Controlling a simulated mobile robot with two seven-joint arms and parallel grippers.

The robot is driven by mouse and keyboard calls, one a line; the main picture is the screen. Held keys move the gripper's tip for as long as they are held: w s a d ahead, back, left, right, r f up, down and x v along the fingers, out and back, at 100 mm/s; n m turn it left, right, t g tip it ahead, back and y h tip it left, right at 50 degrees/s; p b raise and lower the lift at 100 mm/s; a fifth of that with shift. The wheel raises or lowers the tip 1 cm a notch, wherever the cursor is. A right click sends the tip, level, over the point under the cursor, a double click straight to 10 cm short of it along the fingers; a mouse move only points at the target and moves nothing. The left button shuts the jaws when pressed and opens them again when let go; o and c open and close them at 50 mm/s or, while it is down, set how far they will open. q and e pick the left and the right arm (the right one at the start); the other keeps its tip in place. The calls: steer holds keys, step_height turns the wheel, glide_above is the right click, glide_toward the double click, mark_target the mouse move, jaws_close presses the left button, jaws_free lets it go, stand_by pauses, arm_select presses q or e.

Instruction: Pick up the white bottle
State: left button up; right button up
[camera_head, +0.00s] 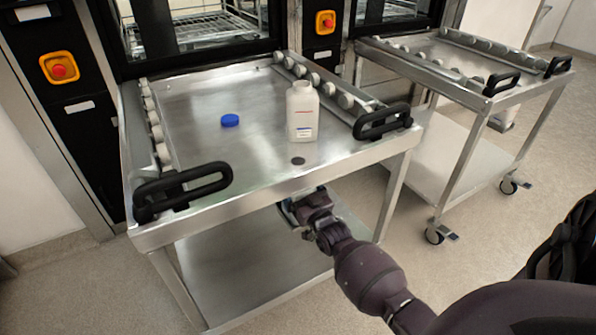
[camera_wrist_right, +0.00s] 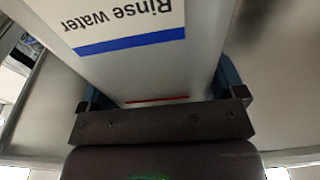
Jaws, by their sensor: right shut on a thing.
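A white bottle (camera_head: 302,115) with a red line and a blue-striped label stands upright on the front cart's metal top. My right gripper (camera_head: 290,210) is in front of and below the cart's front edge in the head view, apart from that standing bottle. In the right wrist view, my right gripper (camera_wrist_right: 165,98) is shut on a white bottle (camera_wrist_right: 130,70) labelled "Rinse water", with its text upside down. The held bottle does not show clearly in the head view. I cannot tell how the two views of a bottle relate. My left gripper is not in view.
The front cart (camera_head: 190,115) has a blue cap (camera_head: 230,120) on its top, rollers along its sides and black handles (camera_head: 183,190) at its front corners. A second cart (camera_head: 425,60) stands to the right. A lower shelf (camera_head: 245,275) lies under the front cart's top.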

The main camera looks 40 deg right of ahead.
steer(key=shift+c, duration=0.5)
steer(key=shift+r, duration=0.1)
steer(key=shift+r, duration=0.1)
steer(key=shift+r, duration=0.25)
steer(key=shift+w+r+p, duration=0.1)
steer(key=shift+r+p, duration=0.4)
steer(key=shift+r, duration=0.15)
arm_select(q)
steer(key=p, duration=0.1)
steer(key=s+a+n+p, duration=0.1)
steer(key=p, duration=0.1)
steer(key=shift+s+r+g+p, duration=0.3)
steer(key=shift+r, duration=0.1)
arm_select(e)
steer(key=v, duration=0.6)
steer(key=r+v, duration=0.1)
steer(key=v, duration=0.5)
steer(key=r+v, duration=0.1)
steer(key=v, duration=0.5)
steer(key=shift+a+r, duration=0.1)
